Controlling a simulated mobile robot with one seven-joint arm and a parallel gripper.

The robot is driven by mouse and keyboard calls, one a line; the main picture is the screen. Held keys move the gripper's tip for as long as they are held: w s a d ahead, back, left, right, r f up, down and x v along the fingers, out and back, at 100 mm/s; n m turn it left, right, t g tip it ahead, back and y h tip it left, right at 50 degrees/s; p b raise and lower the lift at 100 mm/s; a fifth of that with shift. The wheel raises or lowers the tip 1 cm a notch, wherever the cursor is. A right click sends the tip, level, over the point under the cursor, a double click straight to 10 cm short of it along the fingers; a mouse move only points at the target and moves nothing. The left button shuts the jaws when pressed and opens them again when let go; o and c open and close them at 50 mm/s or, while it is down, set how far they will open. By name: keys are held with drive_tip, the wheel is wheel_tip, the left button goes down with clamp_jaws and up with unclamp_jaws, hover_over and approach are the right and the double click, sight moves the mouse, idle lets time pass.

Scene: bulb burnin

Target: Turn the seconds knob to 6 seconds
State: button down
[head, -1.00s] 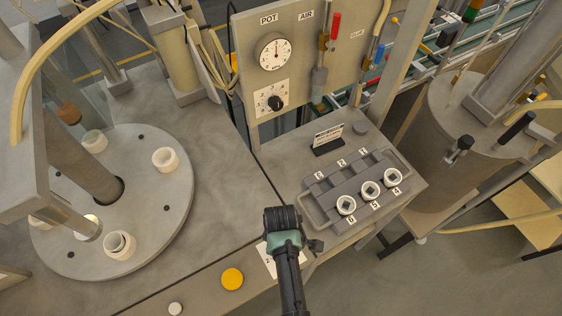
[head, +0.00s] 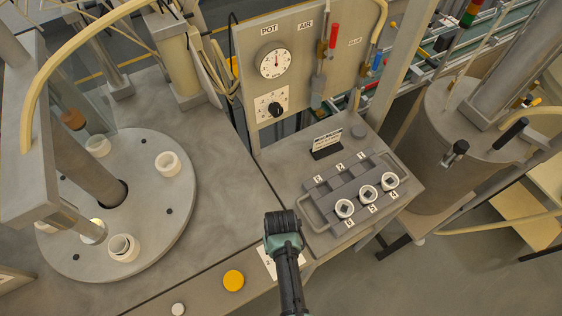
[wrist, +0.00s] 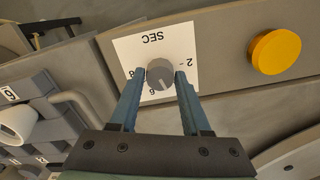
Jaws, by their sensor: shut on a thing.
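The seconds knob (wrist: 160,74) is a small grey round knob on a white card (wrist: 128,50) marked SEC, which appears upside down in the wrist view. The numbers 2, 6 and 8 show around it. A mark on the knob's face points toward the bottom of the picture, close to the 6; its exact alignment is hard to tell. My gripper (wrist: 160,80) has its two blue fingers on either side of the knob, shut on it. In the head view my gripper (head: 283,238) covers the knob, and part of the card (head: 264,262) shows beside it.
A yellow button (head: 233,281) and a small white button (head: 178,309) lie left of my gripper on the front strip. A grey tray (head: 316,221) with several white-ringed sockets stands to the right. A round turntable (head: 75,250) is at left. A gauge panel (head: 305,55) rises behind.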

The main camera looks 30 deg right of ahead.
drive_tip(key=m, duration=0.4)
drive_tip(key=shift+m+p, duration=0.3)
drive_tip(key=shift+p, duration=0.05)
drive_tip(key=m, duration=0.4)
drive_tip(key=shift+m, duration=0.3)
drive_tip(key=shift+c, duration=1.9)
unclamp_jaws()
wheel_tip(320, 180, up, 13)
